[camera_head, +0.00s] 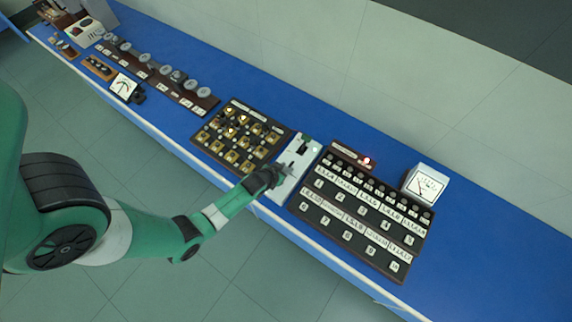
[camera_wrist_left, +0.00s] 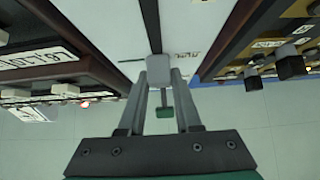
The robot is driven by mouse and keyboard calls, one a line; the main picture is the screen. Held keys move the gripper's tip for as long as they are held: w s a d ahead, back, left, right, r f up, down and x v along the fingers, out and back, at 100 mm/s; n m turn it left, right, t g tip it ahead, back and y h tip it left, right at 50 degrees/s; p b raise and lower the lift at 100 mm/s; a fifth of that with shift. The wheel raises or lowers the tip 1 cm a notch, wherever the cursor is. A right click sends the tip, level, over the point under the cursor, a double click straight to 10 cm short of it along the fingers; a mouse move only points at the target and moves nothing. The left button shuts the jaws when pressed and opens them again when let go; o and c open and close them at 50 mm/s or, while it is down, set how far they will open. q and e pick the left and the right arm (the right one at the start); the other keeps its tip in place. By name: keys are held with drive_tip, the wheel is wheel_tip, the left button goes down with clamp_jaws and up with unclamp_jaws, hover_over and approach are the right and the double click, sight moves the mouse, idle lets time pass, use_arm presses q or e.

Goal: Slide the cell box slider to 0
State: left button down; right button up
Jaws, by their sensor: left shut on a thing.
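The cell box (camera_head: 303,152) is a pale, narrow box on the blue bench, between two dark panels. A dark slot and a small knob show on its top. My left gripper (camera_head: 279,172) reaches it from the front left, at its near half. In the left wrist view, my left gripper (camera_wrist_left: 158,78) is shut on a pale grey block, the slider knob (camera_wrist_left: 157,68), at the end of a dark slot (camera_wrist_left: 150,25). The scale marks are too small to read. My right gripper is not in view.
A dark panel with brass switches (camera_head: 240,135) stands left of the cell box. A large panel with numbered labels (camera_head: 362,212) stands close on its right, with a lit red lamp (camera_head: 366,160). A white meter (camera_head: 425,184) stands farther right. The blue bench (camera_head: 490,240) is clear at far right.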

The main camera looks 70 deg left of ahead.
sight(273, 188)
use_arm(q)
drive_tip(key=s+d, duration=0.1)
drive_tip(key=s, duration=0.1)
drive_tip(key=s+d+p, duration=0.1)
drive_tip(key=s+d, duration=0.2)
drive_tip(key=s, duration=0.1)
drive_tip(key=shift+s+d+p, duration=0.2)
drive_tip(key=shift+s+p, duration=0.05)
drive_tip(key=shift+p, duration=0.1)
drive_tip(key=c, duration=1)
unclamp_jaws()
drive_tip(key=o, duration=0.4)
drive_tip(key=shift+s+d, duration=0.1)
drive_tip(key=shift+s, duration=0.05)
